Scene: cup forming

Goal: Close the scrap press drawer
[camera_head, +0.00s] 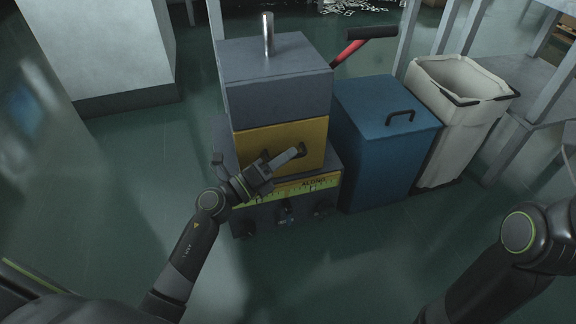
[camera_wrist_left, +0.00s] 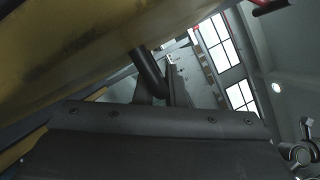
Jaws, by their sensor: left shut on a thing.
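The scrap press (camera_head: 275,80) stands at centre in the head view, with a grey block on top. Its yellow drawer front (camera_head: 252,143) sits below that block, above a base with a ruler strip. The front looks nearly in line with the block, but I cannot tell whether a gap is left. My left gripper (camera_head: 284,160) is at the drawer front, shut on its dark handle (camera_head: 302,150); the fingers hide the handle's middle. In the left wrist view the handle (camera_wrist_left: 148,72) stands out from the yellow face (camera_wrist_left: 75,45). My right gripper is out of view.
A blue lidded bin (camera_head: 385,140) stands close to the press's right, with a white open bin (camera_head: 450,90) beyond it. A red lever (camera_head: 350,50) with a black grip sticks out behind the press. The floor in front is clear apart from my arms.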

